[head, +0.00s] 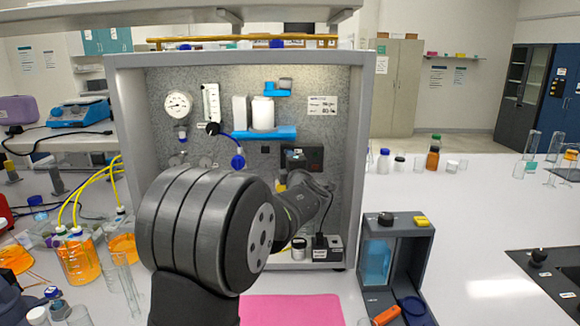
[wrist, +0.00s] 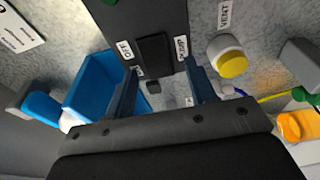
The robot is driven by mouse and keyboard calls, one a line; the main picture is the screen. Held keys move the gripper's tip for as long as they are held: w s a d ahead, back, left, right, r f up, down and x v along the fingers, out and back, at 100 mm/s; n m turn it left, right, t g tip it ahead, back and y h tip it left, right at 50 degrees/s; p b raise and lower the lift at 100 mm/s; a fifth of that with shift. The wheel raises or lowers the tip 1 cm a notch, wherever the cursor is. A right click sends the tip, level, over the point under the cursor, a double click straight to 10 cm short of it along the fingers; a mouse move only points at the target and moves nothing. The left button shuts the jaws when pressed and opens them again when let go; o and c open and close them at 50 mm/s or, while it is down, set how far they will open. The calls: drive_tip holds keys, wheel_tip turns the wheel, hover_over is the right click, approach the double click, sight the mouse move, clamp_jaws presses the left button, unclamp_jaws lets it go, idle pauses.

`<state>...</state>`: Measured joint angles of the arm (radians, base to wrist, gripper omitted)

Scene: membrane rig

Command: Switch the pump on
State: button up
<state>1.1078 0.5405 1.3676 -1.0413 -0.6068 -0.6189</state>
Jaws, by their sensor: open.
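In the wrist view a black rocker switch (wrist: 154,53) sits on a dark panel (wrist: 150,14), with small white labels beside it, one seeming to read "OFF". The switch position is unclear. My gripper (wrist: 161,66) is open, one finger on each side of the switch's lower end, with nothing between them. Contact cannot be told. In the head view a dark box (head: 316,154) on the rig's back wall is partly covered by my arm, and the fingers are hard to make out there.
In the wrist view a yellow knob with a white collar (wrist: 229,57) is right of the fingers and a blue bin-like part (wrist: 90,84) is left. In the head view the rig's grey frame (head: 357,140) encloses the workspace. A gauge (head: 178,104) and blue shelf (head: 262,133) are on its back wall.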

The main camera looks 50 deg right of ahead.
drive_tip(key=c, duration=1)
drive_tip(key=shift+w+a+r+m+g+h, duration=0.1)
drive_tip(key=shift+w+m+g+h, duration=0.1)
drive_tip(key=shift+m+g+h, duration=0.6)
drive_tip(key=o, duration=1)
drive_tip(key=shift+s+a, duration=0.1)
drive_tip(key=shift+s, duration=0.05)
